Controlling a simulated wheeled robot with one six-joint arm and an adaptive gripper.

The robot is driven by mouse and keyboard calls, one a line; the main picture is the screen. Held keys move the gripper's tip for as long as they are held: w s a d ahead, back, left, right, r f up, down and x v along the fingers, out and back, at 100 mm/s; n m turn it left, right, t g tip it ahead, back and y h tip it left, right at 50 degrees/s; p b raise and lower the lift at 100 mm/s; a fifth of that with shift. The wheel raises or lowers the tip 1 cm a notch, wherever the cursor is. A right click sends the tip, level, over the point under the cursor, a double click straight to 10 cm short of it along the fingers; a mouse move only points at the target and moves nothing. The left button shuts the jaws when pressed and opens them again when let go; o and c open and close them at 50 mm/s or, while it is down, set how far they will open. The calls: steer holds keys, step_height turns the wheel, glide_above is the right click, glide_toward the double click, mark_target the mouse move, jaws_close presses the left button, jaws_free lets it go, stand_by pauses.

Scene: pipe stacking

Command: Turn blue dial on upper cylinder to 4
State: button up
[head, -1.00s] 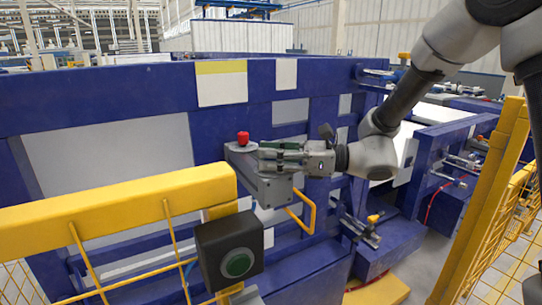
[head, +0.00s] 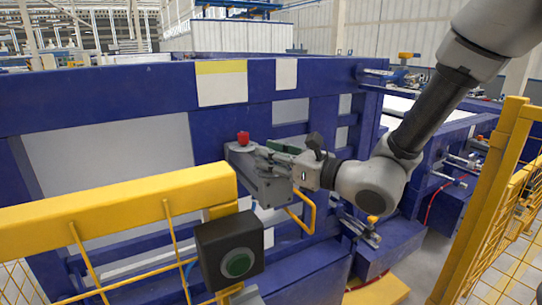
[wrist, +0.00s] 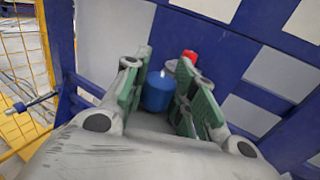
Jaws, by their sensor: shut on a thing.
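The blue dial (wrist: 157,92) shows in the wrist view between the two green-padded fingers of my gripper (wrist: 159,80). A small white mark shows at its top edge. My gripper is shut on the dial. In the head view my gripper (head: 264,153) reaches left over the grey unit (head: 262,190) on the blue frame, just below and right of a red knob (head: 243,138). The dial is hidden by my fingers in that view. The red knob also shows in the wrist view (wrist: 190,56), behind the right finger. I cannot read any numbers around the dial.
A yellow fence post (head: 487,205) stands at the right.

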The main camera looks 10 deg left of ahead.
steer(key=shift+m+t+h, duration=0.5)
steer(key=shift+m+t, duration=0.1)
steer(key=shift+t, duration=0.2)
steer(key=o, duration=1)
steer(key=shift+o, duration=0.2)
steer(key=shift+r, duration=0.1)
step_height(320, 180, up, 10)
steer(key=shift+f, duration=0.1)
